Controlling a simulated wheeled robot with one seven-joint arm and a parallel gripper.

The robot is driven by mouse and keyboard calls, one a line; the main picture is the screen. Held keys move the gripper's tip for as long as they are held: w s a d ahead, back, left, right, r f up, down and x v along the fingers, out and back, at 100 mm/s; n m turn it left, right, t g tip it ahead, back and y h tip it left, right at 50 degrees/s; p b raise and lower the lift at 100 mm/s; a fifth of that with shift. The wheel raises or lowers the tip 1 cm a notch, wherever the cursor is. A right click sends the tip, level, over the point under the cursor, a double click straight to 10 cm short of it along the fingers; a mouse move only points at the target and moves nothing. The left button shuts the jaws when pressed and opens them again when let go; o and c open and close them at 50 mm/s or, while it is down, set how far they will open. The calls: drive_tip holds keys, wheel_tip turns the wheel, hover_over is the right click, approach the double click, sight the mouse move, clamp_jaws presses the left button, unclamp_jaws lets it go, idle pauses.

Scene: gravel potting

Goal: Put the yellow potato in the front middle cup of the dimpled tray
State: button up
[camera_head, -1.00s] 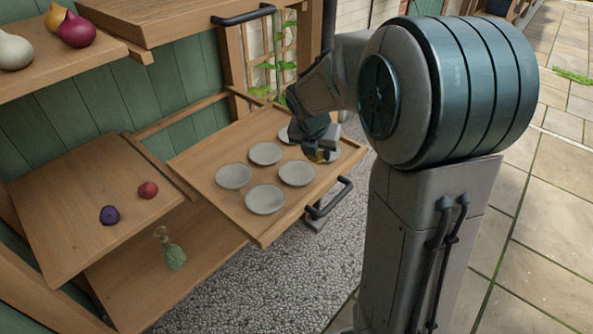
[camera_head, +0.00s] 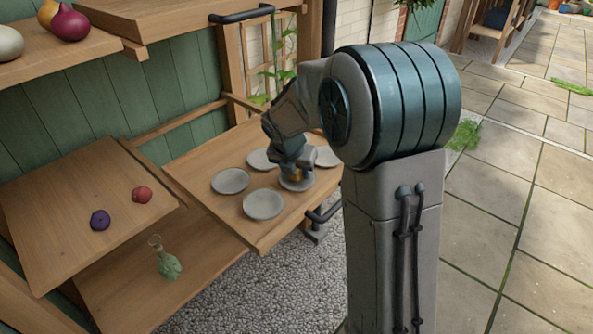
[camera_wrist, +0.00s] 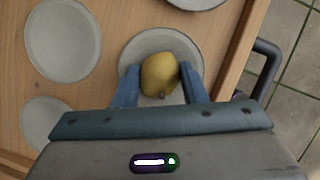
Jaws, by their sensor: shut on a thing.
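My gripper (camera_head: 296,176) is shut on the yellow potato (camera_wrist: 158,74), which sits between the two blue fingers in the wrist view. In the head view only a small bit of the potato shows below the fingers. The dimpled tray (camera_head: 258,243) is a wooden board with round grey cups. The potato is over the front middle cup (camera_head: 299,187), whose rim shows around it in the wrist view (camera_wrist: 128,52). I cannot tell whether the potato touches the cup.
Other cups, such as the front left one (camera_head: 263,204), look empty. A black handle (camera_head: 322,215) runs along the tray's front edge. A purple potato (camera_head: 100,220) and a red one (camera_head: 142,194) lie on the left board. A green bottle (camera_head: 166,262) stands on the lower shelf.

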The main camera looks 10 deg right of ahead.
drive_tip(key=shift+f, duration=0.15)
drive_tip(key=o, duration=0.7)
drive_tip(key=p+v, duration=0.4)
drive_tip(key=v, duration=0.7)
drive_tip(key=s+d+f+m+g+y, duration=0.1)
drive_tip(key=s+m, duration=1)
drive_tip(key=m, duration=0.3)
drive_tip(key=s+d+m+g+y, duration=0.1)
drive_tip(key=s+m, duration=1.1)
drive_tip(key=m, duration=0.3)
drive_tip(key=shift+s+d+f+g+y, duration=0.2)
drive_tip(key=shift+d+f+g+y, duration=0.1)
drive_tip(key=shift+d+f, duration=0.1)
